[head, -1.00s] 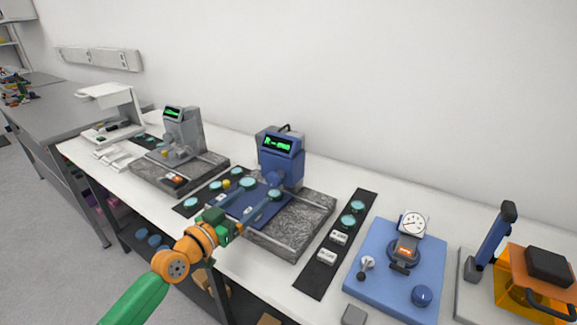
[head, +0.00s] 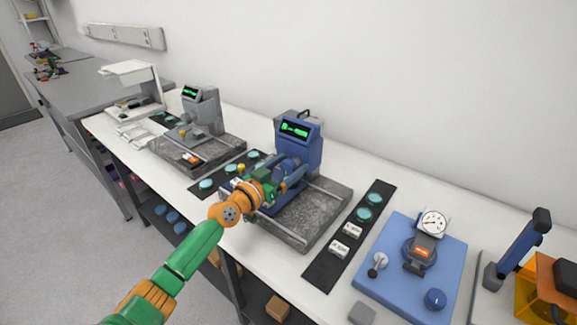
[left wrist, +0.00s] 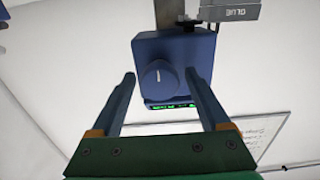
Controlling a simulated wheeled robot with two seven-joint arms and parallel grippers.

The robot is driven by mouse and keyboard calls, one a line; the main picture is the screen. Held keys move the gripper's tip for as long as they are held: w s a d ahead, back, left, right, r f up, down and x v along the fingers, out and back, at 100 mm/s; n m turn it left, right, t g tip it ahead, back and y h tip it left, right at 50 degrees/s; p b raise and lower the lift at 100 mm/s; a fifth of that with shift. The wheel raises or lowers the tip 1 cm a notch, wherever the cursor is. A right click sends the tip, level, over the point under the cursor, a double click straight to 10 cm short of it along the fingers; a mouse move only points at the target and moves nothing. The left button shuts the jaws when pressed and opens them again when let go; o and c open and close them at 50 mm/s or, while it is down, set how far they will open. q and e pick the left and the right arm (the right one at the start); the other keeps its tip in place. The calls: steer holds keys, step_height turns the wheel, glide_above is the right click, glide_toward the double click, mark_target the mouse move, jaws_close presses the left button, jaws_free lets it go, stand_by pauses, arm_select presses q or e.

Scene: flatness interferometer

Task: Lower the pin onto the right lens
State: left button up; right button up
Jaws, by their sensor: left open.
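The blue instrument (head: 305,152) with a green display (head: 295,129) stands on a speckled stone base (head: 312,218). My left gripper (head: 291,176) is in front of it, fingers pointing at it. In the left wrist view the open fingers (left wrist: 160,76) stand on either side of the instrument's blue head (left wrist: 195,46) and its round knob (left wrist: 156,84), with a gap on both sides. Nothing is held. The pin cannot be made out. The right lens is hidden behind my gripper and arm in the head view. My right gripper is not in view.
A grey instrument (head: 203,112) stands to the left. A black mat (head: 325,268) with teal discs and labelled blocks lies to the right, then a blue plate (head: 392,283) with a dial gauge (head: 432,222). The wall is behind.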

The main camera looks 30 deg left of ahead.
arm_select(q)
steer(key=shift+s, duration=0.1)
jaws_close()
steer(key=shift+n, duration=0.3)
steer(key=n, duration=0.3)
steer(key=shift+a+n+b, duration=0.1)
steer(key=shift+n+b, duration=0.2)
steer(key=shift+n, duration=0.1)
steer(key=n, duration=0.5)
steer(key=shift+a, duration=0.1)
steer(key=n, duration=0.6)
steer(key=shift+p, duration=0.4)
steer(key=n+p, duration=0.1)
steer(key=n, duration=0.4)
steer(key=shift+f, duration=0.2)
steer(key=shift+a+n, duration=0.1)
steer(key=shift+n, duration=0.2)
